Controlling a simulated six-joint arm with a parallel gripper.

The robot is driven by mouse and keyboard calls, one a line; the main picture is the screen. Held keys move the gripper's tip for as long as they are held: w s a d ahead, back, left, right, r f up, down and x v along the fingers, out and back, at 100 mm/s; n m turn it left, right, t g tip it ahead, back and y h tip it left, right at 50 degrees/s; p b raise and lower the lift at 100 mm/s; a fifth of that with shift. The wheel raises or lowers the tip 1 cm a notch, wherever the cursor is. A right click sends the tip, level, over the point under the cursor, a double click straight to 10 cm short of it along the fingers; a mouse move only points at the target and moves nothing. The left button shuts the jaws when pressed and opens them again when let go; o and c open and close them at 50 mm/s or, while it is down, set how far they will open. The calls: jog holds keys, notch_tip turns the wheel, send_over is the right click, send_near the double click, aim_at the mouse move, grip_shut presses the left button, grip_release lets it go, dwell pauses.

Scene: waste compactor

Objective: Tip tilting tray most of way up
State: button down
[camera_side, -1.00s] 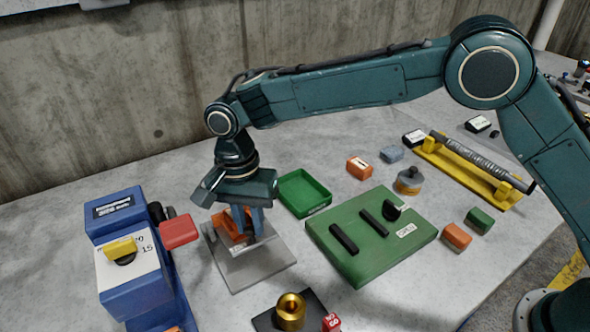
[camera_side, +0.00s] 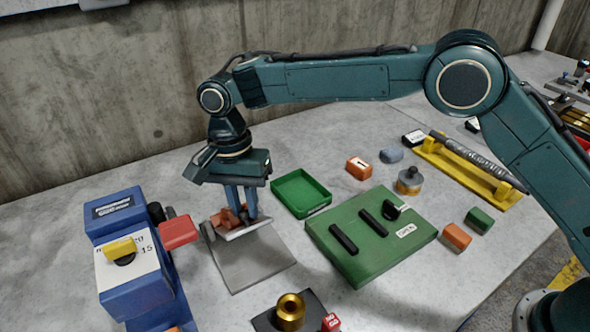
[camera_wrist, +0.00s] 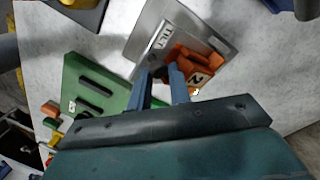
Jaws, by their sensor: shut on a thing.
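The tilting tray (camera_side: 256,228) is a small grey plate at its grey base (camera_side: 250,266), left of centre in the side view. Its front edge is raised off the base and the tray tilts back. Orange blocks (camera_side: 229,217) sit on it, partly hidden by my fingers. In the wrist view, one orange block (camera_wrist: 195,77) bears a "2", near a "TILT" label (camera_wrist: 161,37). My gripper (camera_side: 241,217) points down and is shut on the tray's front part; it also shows in the wrist view (camera_wrist: 160,82). The exact grip is hidden.
The blue compactor unit (camera_side: 137,285) with a red paddle (camera_side: 178,232) stands close on the left. An empty green bin (camera_side: 301,193) is behind right. A green board (camera_side: 345,265) with black handles lies right. A brass knob (camera_side: 291,309) is in front.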

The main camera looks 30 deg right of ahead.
jog(key=shift+w+a+f, duration=0.15)
jog(key=shift+w+a, duration=0.05)
jog(key=shift+a, duration=0.1)
jog(key=c, duration=1.3)
grip_release()
